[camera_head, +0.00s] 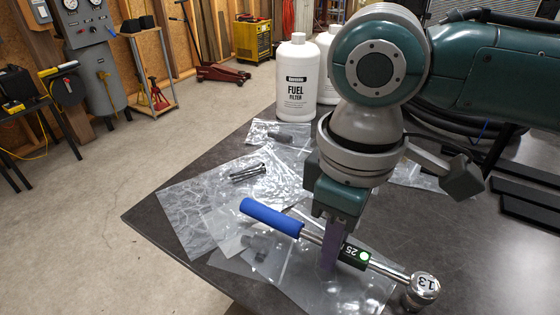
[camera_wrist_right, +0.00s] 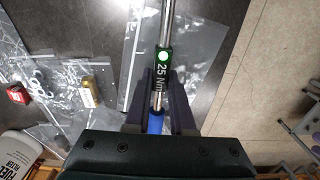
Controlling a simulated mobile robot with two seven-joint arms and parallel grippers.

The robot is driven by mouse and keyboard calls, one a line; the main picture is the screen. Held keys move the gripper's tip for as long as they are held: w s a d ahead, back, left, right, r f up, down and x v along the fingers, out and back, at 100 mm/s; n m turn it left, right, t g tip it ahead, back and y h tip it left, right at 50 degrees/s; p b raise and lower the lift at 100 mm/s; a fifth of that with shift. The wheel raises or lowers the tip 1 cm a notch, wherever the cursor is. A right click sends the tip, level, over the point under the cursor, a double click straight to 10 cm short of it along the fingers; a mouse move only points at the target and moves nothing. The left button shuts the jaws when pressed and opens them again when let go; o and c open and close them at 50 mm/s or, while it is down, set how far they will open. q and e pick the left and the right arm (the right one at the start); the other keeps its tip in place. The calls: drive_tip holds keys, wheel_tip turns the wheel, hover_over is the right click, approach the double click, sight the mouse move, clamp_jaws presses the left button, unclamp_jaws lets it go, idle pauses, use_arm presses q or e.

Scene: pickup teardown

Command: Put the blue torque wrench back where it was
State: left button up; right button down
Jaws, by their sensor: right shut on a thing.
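The blue torque wrench (camera_head: 272,218) has a blue grip, a steel shaft, a green readout marked 25 and a round steel head marked 13. In the right wrist view the wrench (camera_wrist_right: 166,50) runs between the two dark fingers of the gripper (camera_wrist_right: 162,80). The wrench lies over clear plastic bags (camera_head: 222,188) on the dark table; I cannot tell how high it is above them. My left gripper is out of view.
A white fuel filter bottle (camera_head: 296,85) stands on the dark table (camera_head: 165,205), with another white bottle behind. Bags hold several small metal parts (camera_head: 247,172). Black bars lie at the table's right. A brass part (camera_wrist_right: 89,92) and a red part (camera_wrist_right: 17,94) show in the wrist view.

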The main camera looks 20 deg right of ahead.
drive_tip(key=c, duration=0.8)
unclamp_jaws()
drive_tip(key=shift+f, duration=0.1)
drive_tip(key=shift+o, duration=0.2)
wheel_tip(320, 180, up, 12)
drive_tip(key=p, duration=0.2)
drive_tip(key=s+a+f+m+t+y, duration=0.1)
drive_tip(key=s+a+f+t+y, duration=0.1)
drive_tip(key=s+a+f+y, duration=0.35)
drive_tip(key=s+m+h, duration=0.1)
drive_tip(key=s+d+f+m+t, duration=0.1)
drive_tip(key=s+d+h, duration=0.1)
drive_tip(key=shift+s+d+f+m+h, duration=0.2)
drive_tip(key=shift+s+f+m+h, duration=0.05)
drive_tip(key=shift+f+m+h, duration=0.15)
drive_tip(key=s+d, duration=0.1)
drive_tip(key=d, duration=0.1)
drive_tip(key=s+d+m+h, duration=0.1)
drive_tip(key=s+d, duration=0.1)
drive_tip(key=d, duration=0.1)
drive_tip(key=s+d+f+m+h, duration=0.1)
drive_tip(key=d, duration=0.1)
drive_tip(key=shift+s+d+f+t+h, duration=0.1)
drive_tip(key=shift+s+d+t+h, duration=0.05)
drive_tip(key=shift+s+t+h, duration=0.2)
